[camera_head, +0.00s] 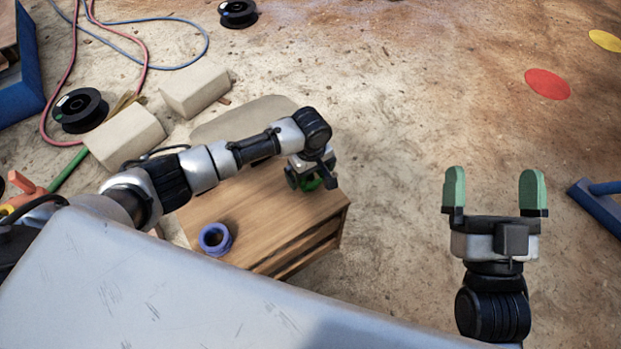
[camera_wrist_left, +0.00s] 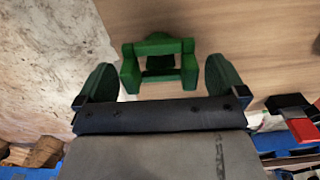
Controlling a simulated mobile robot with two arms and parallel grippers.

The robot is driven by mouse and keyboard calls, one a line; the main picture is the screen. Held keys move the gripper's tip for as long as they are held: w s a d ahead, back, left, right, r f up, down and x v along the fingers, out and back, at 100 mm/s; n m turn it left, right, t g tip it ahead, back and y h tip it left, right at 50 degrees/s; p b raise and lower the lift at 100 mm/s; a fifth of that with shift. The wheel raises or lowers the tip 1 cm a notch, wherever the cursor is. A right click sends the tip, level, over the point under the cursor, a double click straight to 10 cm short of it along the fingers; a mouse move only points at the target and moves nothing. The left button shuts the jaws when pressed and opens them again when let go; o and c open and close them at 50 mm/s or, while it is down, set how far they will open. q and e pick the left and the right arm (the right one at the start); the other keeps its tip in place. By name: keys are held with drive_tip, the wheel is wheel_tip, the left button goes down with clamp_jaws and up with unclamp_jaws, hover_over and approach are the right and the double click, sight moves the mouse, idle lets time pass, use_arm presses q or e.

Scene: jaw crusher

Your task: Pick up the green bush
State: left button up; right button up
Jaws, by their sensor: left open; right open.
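The green bush (camera_wrist_left: 158,66), a blocky green piece with an open middle, is on the wooden surface in the left wrist view. It lies between and slightly beyond the two green fingers of my open left gripper, with gaps on both sides. In the head view my left gripper (camera_head: 312,177) points down over the right part of the wooden crate (camera_head: 262,200) and mostly hides the bush. My right gripper (camera_head: 496,190) is open and empty, over bare floor at the right.
A purple ring (camera_head: 215,238) sits on the crate. A grey-white surface (camera_head: 150,290) fills the front left. Pale blocks (camera_head: 195,89), a black spool (camera_head: 81,110) and hoses lie at the back left. A blue frame (camera_head: 600,205) stands at the right edge. The middle floor is clear.

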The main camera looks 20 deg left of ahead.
use_arm(q)
drive_tip(key=shift+f, duration=0.1)
drive_tip(key=shift+c, duration=0.3)
drive_tip(key=c, duration=1)
